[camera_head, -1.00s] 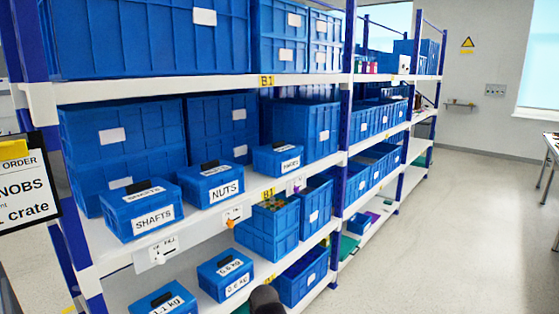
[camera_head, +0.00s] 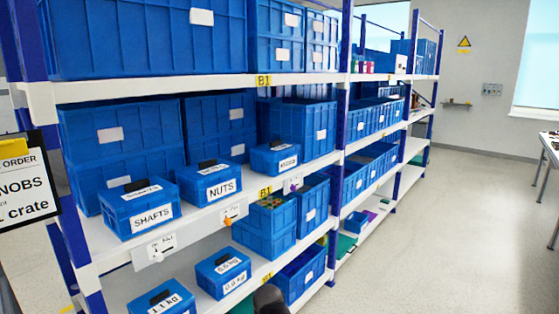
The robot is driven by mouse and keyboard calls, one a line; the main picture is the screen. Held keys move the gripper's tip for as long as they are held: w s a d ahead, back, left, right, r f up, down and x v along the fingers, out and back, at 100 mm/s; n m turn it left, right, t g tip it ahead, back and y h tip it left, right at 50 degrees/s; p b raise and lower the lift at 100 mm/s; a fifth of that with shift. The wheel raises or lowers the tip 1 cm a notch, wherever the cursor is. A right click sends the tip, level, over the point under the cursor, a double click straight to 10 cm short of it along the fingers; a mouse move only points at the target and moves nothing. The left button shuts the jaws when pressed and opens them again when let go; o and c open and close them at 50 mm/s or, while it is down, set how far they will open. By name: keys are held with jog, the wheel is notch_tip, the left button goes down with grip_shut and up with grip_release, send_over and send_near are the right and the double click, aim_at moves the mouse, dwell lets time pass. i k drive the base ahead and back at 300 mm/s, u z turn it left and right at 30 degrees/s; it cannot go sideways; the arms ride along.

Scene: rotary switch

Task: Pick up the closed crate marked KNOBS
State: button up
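Three small closed blue crates with dark handles stand on the middle shelf. The left one is marked SHAFTS (camera_head: 139,208) and the middle one NUTS (camera_head: 209,183). The right one, a smaller crate (camera_head: 275,158), has a label too blurred to read for certain. I cannot clearly read KNOBS on any crate. An order sign (camera_head: 26,180) at the left edge shows the words KNOBS and crate, partly cut off. My gripper's fingers are not in view. A dark rounded shape shows at the bottom edge, probably part of my arm.
The lower shelf holds small closed crates marked 1.1 kg (camera_head: 162,298) and 0.6 kg (camera_head: 223,273). Large blue bins (camera_head: 110,135) stand behind the middle row. Open bins (camera_head: 268,232) stand lower right. White shelf edges and blue posts (camera_head: 341,140) border the shelves. The floor (camera_head: 420,240) at right is clear.

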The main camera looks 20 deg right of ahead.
aim_at(274, 158)
jog(key=z, duration=0.2)
jog(key=k, duration=0.45)
jog(key=z, duration=1)
jog(key=k, duration=0.95)
jog(key=z, duration=0.5)
jog(key=i, duration=0.8)
jog(key=u, duration=0.75)
jog(key=i, duration=0.8)
jog(key=u, duration=0.6)
jog(key=i, duration=0.9)
jog(key=u, duration=0.2)
